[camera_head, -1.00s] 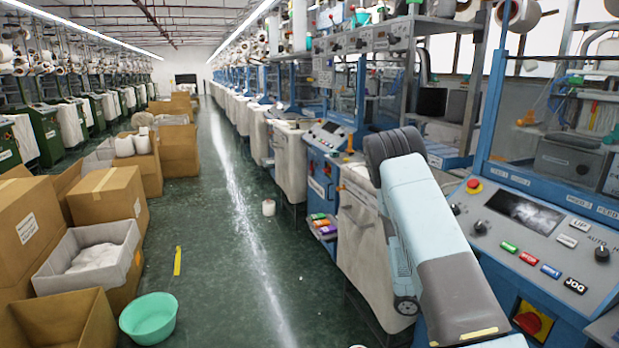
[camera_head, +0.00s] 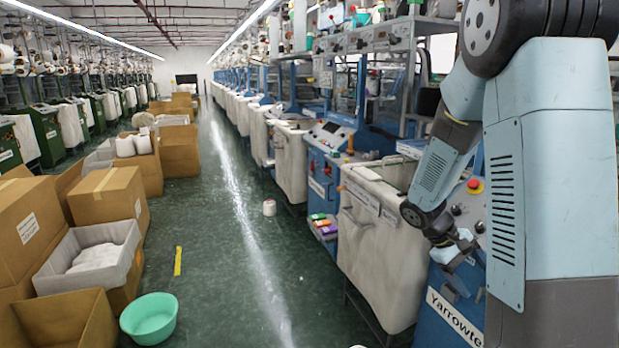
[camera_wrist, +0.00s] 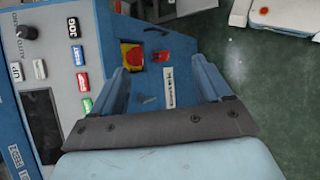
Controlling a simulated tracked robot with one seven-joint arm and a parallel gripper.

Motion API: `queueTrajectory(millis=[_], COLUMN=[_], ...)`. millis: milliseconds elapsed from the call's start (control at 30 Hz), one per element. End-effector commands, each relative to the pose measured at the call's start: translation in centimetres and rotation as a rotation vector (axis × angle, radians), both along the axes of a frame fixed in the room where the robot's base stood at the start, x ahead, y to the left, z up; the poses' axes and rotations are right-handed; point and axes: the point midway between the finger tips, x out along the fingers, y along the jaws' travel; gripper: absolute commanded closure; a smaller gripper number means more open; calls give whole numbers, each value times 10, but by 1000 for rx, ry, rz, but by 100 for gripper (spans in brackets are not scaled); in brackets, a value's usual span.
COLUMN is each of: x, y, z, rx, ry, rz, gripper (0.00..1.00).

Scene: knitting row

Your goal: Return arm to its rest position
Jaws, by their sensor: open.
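My arm (camera_head: 548,165) stands raised at the right of the head view, its elbow up at the top edge and its forearm folded down toward the blue machine. My gripper (camera_head: 462,288) hangs low in front of the machine's blue front, small and dark there. In the wrist view my gripper (camera_wrist: 165,82) shows two blue-grey fingers wide apart, with nothing between them. Beyond the fingers is the machine's control panel (camera_wrist: 62,75) with its buttons, and a red and yellow switch (camera_wrist: 132,57).
A white fabric bin (camera_head: 375,240) stands left of the gripper. A green basin (camera_head: 149,317) and cardboard boxes (camera_head: 108,205) line the left. A red emergency button (camera_head: 474,186) shows beside my arm.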

Motion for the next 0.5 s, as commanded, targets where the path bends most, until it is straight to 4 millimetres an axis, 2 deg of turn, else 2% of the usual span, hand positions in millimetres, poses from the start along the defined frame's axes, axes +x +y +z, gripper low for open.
queueTrajectory(millis=[100,500], x=[-10,-47], y=[12,54], z=[23,89], rx=[58,252], ry=[-79,-323], rz=[-30,-102], gripper=[23,23])
